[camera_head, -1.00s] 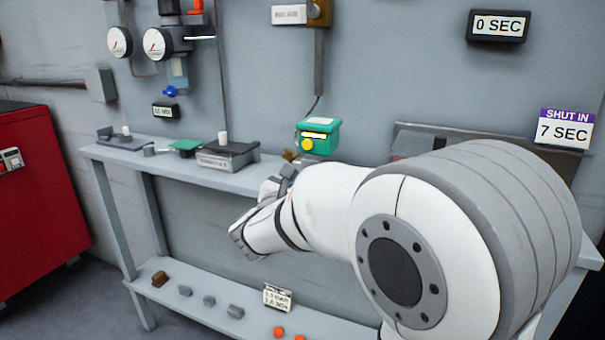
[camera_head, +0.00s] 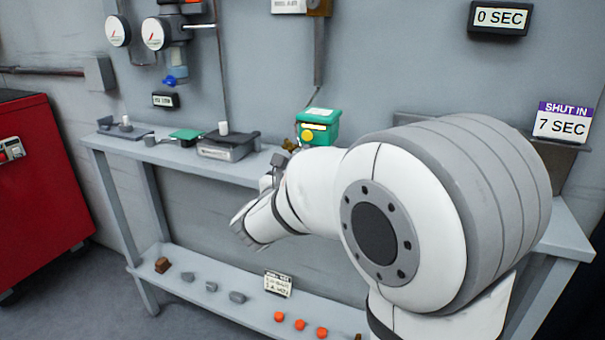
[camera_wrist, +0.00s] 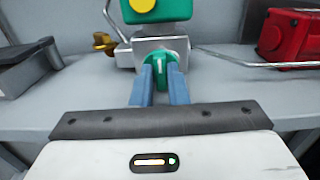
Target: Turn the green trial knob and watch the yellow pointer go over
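The green knob (camera_wrist: 158,62), with a white mark pointing up, sits on the front of a grey metal body (camera_wrist: 160,47) in the wrist view. My gripper (camera_wrist: 160,72) has its two blue fingers on either side of the knob's grip, closed in on it with green filling the gap. Above is the green box (camera_wrist: 148,14) with a round yellow part (camera_wrist: 143,4), cut off at the top. In the head view the box (camera_head: 318,125) shows a yellow disc (camera_head: 307,135) and a pale window. I cannot make out a separate pointer. My arm hides the knob in that view.
A brass fitting (camera_wrist: 104,42) is left of the knob and a red object (camera_wrist: 285,36) stands at right. Thin pipes run beside the body. The timer (camera_head: 498,18) reads 0 SEC; a sign (camera_head: 562,123) reads SHUT IN 7 SEC. A red cabinet (camera_head: 40,180) stands at far left.

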